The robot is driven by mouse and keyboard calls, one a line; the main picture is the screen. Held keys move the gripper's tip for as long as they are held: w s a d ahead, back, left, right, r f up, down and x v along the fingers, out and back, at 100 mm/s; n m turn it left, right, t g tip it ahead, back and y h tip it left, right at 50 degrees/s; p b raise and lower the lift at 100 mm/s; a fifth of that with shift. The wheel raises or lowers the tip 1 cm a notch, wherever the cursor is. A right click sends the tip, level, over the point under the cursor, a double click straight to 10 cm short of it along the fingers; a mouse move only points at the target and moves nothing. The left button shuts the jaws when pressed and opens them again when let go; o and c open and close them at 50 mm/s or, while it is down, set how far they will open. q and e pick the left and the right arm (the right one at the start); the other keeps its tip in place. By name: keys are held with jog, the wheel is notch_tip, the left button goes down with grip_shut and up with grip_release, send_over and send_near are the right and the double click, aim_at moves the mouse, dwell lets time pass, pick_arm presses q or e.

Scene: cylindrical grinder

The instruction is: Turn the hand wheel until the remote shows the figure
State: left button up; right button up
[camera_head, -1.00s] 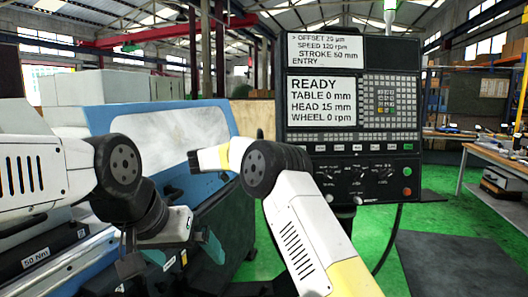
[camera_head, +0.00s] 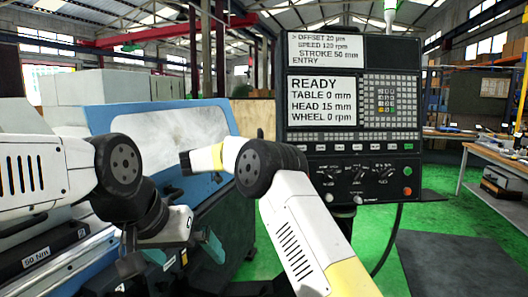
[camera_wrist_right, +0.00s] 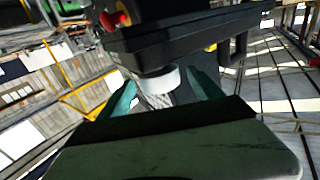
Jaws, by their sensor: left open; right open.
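The control panel (camera_head: 345,135), the only readout I see, shows READY, TABLE 0 mm, HEAD 15 mm, WHEEL 0 rpm. Its upper screen (camera_head: 326,49) lists an offset of about 20 µm, speed 120 rpm, stroke 50 mm and a blank ENTRY. My left gripper (camera_head: 170,257) is open, low in front of the blue machine. My right gripper's fingers are hidden in the head view. In the right wrist view my right gripper (camera_wrist_right: 163,92) is open, with a white-ringed metallic cylinder (camera_wrist_right: 160,82) in line between its fingers. Contact cannot be told. No hand wheel is clearly identifiable.
The blue grinder (camera_head: 100,122) with a pale window fills the left. A dark housing (camera_wrist_right: 190,32) with a red button (camera_wrist_right: 115,19) lies beyond my right fingers. A workbench (camera_head: 495,160) stands at the right.

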jog(key=v, duration=0.5)
dwell(1.2)
